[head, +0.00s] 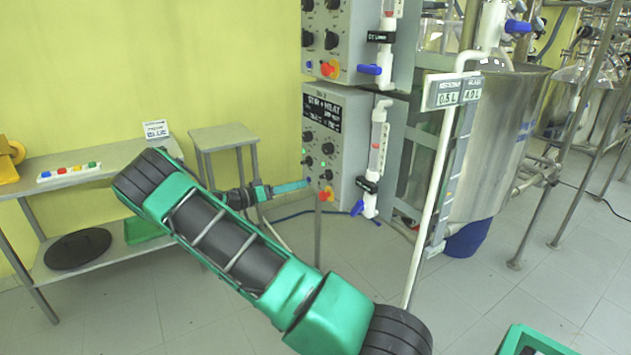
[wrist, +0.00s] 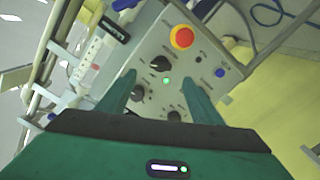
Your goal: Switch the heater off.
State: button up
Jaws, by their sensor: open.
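The stir and heat control box (head: 322,117) is a grey panel under a black label, mounted below a similar box. It carries black knobs (head: 328,149), lit green lamps and a red stop button on yellow (head: 327,195). My gripper (head: 304,184) is in front of its lower part. In the wrist view my gripper (wrist: 160,88) is open and empty, its two green fingers spread before the panel (wrist: 205,100). A black knob (wrist: 160,64), a lit green lamp (wrist: 166,80), the red button (wrist: 181,37) and a blue button (wrist: 219,73) show there. I cannot read which control is the heater's.
A white valve tube with a blue handle (head: 370,207) stands just right of the panel. The upper box (head: 330,40) hangs above it. A small grey table (head: 222,138) and a bench (head: 90,165) are at left. Glass reactor equipment fills the right.

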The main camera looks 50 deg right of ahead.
aim_at(322, 177)
jog(key=shift+h, duration=0.3)
jog(key=x, duration=1)
jog(key=shift+w+d+f, duration=0.1)
jog(key=shift+w+d, duration=0.1)
jog(key=shift+w, duration=0.05)
jog(key=c, duration=1.1)
